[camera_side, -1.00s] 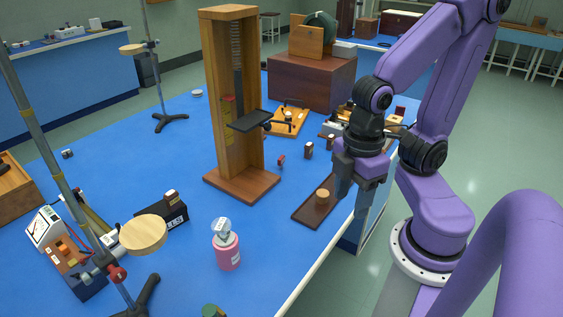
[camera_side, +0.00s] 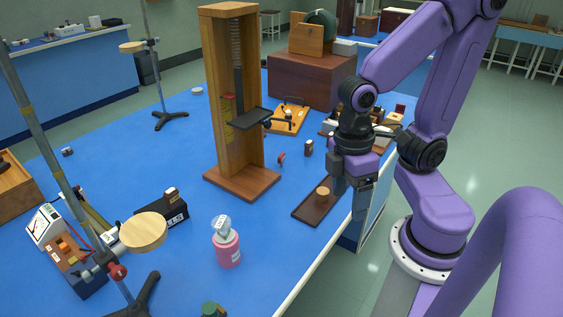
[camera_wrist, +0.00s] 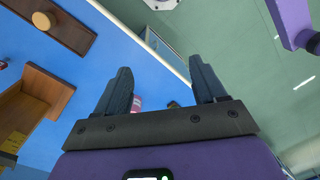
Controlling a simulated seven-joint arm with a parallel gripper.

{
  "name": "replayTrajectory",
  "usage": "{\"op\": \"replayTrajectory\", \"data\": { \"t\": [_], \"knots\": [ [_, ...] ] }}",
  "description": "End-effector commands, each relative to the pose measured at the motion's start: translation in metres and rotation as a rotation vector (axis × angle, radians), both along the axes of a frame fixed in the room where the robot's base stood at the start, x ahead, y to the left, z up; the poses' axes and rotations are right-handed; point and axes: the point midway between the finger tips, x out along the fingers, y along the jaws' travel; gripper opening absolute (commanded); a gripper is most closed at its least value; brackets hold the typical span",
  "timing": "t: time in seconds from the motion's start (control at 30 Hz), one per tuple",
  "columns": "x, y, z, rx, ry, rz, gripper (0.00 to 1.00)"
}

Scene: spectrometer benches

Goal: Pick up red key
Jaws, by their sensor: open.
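A small red item (camera_side: 281,159) stands on the blue bench to the right of the tall wooden stand. It may be the red key, but it is too small to tell for sure. My gripper (camera_side: 350,195) points down near the bench's right edge, to the right of and nearer the camera than the red item, and apart from it. In the wrist view my gripper (camera_wrist: 160,68) is open with nothing between its fingers.
A dark wooden board (camera_side: 307,212) with a round tan piece lies left of my gripper. The tall wooden stand (camera_side: 262,185), a small dark block (camera_side: 308,148) and a pink bottle (camera_side: 228,250) stand around. Bare blue bench lies between the bottle and the stand.

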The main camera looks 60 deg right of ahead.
Motion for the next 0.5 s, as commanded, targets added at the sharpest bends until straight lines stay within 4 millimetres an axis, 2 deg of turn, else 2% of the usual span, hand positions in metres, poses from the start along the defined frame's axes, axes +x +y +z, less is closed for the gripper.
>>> {"op": "replayTrajectory", "data": {
  "t": [0.27, 0.5],
  "knots": [
    [0.022, 0.001, -0.019, -0.012, 0.278, -0.466, 0.7],
    [0.053, 0.006, -0.031, 0.049, 0.512, -0.877, 0.7]
  ]
}}
